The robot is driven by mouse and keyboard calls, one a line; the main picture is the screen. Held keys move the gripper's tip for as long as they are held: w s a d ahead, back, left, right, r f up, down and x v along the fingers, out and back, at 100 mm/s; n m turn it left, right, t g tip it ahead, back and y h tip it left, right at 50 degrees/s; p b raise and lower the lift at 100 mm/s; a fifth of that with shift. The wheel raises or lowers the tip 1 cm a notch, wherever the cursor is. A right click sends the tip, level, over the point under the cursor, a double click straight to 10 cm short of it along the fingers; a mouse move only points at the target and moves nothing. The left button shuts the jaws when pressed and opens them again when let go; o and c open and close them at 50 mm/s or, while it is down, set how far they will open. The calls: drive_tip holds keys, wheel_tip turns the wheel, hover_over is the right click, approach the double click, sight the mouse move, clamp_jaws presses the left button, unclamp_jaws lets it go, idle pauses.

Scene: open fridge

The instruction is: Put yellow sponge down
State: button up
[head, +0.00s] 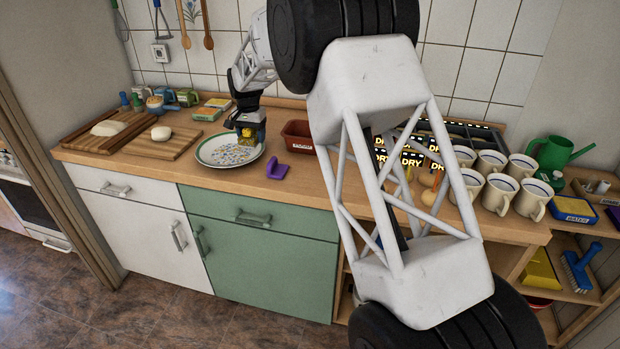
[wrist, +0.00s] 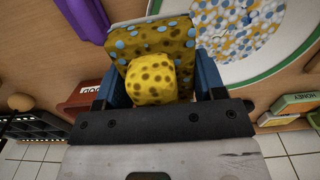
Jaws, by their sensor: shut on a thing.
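My gripper (head: 247,120) is over the right back part of a white plate with a green ring (head: 206,161). In the wrist view my gripper (wrist: 157,90) is shut on the yellow sponge (wrist: 152,82), held between its blue fingers. The sponge has brown pores, and its far, wider part carries light-blue spots. The plate's middle is covered with white, blue and yellow specks, which also show in the wrist view (wrist: 240,25). The sponge's lower end is close to the plate in the head view; I cannot tell whether it touches.
A purple holder (head: 278,172) stands right of the plate, with a red-brown tray (head: 297,133) behind it. A cutting board (head: 160,143) with dough is on the left. Several mugs (head: 497,190) stand far right. Some bare counter lies around the purple holder.

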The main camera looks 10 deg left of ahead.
drive_tip(key=s+d+f, duration=0.1)
drive_tip(key=s+d, duration=0.8)
drive_tip(key=d, duration=0.5)
drive_tip(key=s+d+f, duration=0.2)
drive_tip(key=s+d, duration=0.6)
drive_tip(key=d, duration=0.6)
drive_tip(key=shift+s+f, duration=0.3)
drive_tip(key=shift+s, duration=0.1)
drive_tip(key=shift+w, duration=0.1)
hover_over(310, 178)
drive_tip(key=shift+w+f, duration=0.1)
drive_tip(key=shift+f, duration=0.6)
drive_tip(key=shift+f, duration=0.1)
drive_tip(key=shift+f, duration=1.7)
drive_tip(key=shift+f, duration=0.1)
drive_tip(key=o, duration=1)
drive_tip(key=shift+c, duration=0.2)
